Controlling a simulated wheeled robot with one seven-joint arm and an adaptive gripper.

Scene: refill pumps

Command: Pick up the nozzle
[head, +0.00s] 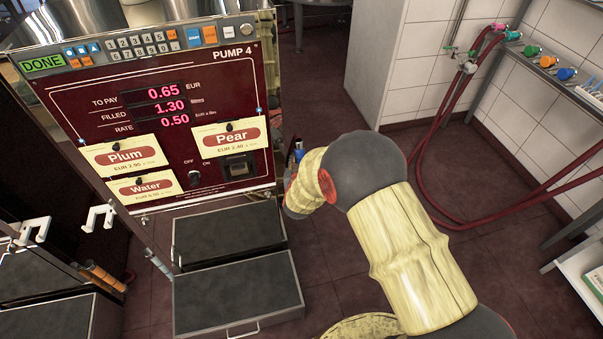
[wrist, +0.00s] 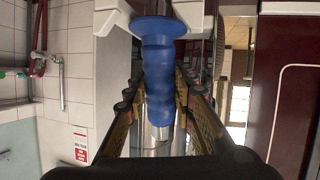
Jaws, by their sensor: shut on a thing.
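The nozzle (wrist: 157,55) is a blue ribbed handle with a wide blue collar and a metal end. It fills the middle of the wrist view. My gripper (wrist: 158,88) is shut on the nozzle, with one dark and yellow finger on each side of it. The collar is between the two prongs of a white holder (wrist: 108,18); I cannot tell whether it touches them. In the head view my gripper is mostly hidden behind my arm, beside the right edge of the pump 4 panel (head: 120,75).
The panel reads DONE, with cards for Plum, Pear and Water. Dark trays (head: 235,290) stand below it, and empty white hooks (head: 98,217) are at left. A red hose (head: 425,180) hangs at right by a shelf (head: 550,70) with coloured nozzles. The tiled floor between is open.

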